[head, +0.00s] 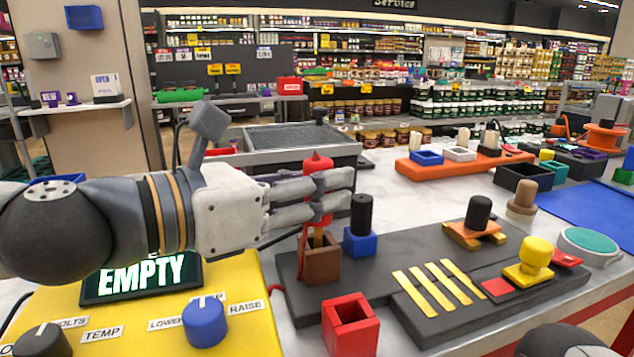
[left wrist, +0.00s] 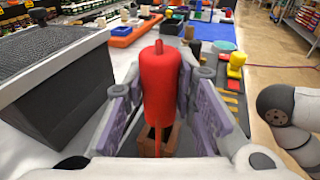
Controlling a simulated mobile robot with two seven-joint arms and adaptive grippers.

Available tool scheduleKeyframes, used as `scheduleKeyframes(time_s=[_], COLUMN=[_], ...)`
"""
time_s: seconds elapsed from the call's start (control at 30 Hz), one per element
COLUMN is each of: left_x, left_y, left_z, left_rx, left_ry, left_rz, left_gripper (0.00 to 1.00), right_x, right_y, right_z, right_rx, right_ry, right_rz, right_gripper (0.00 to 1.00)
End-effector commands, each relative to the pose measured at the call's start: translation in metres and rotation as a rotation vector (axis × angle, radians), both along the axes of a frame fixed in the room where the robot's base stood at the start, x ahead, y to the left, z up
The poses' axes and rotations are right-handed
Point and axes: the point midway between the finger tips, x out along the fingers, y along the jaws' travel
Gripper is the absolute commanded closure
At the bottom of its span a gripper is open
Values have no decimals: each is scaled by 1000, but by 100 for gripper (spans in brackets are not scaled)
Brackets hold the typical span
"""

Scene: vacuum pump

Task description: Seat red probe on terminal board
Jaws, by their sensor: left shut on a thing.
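My left gripper (head: 310,190) is shut on the red probe (head: 318,165), which stands upright with its tip down. It also fills the middle of the left wrist view (left wrist: 160,85). The probe's brass lower end is at the mouth of a brown square holder (head: 320,262); how deep it sits I cannot tell. The dark terminal board (head: 385,268) has brass strips (head: 440,283) to the right. A red square socket (head: 350,325) stands empty at its front edge. A black probe (head: 361,213) stands in a blue holder (head: 360,244). My right gripper is out of view.
A yellow panel (head: 235,330) with knobs and an EMPTY display (head: 140,277) lies at the left. A yellow knob (head: 536,252) and black knob (head: 479,212) stand on the board's right part. A grey-topped box (head: 290,138) is behind my gripper. An orange tray (head: 430,168) lies farther back.

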Motion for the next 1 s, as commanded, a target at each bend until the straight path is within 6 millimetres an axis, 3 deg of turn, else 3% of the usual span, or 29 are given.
scheduleKeyframes(time_s=[0.63,1.0], left_x=[1,0], left_y=[0,0], left_z=[-17,-16], left_rx=[0,0], left_ry=[3,0], left_rz=[1,0], left_gripper=[100,100], right_x=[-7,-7], right_y=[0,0], right_z=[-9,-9], right_rx=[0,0], right_ry=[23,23], right_rz=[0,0], right_gripper=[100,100])
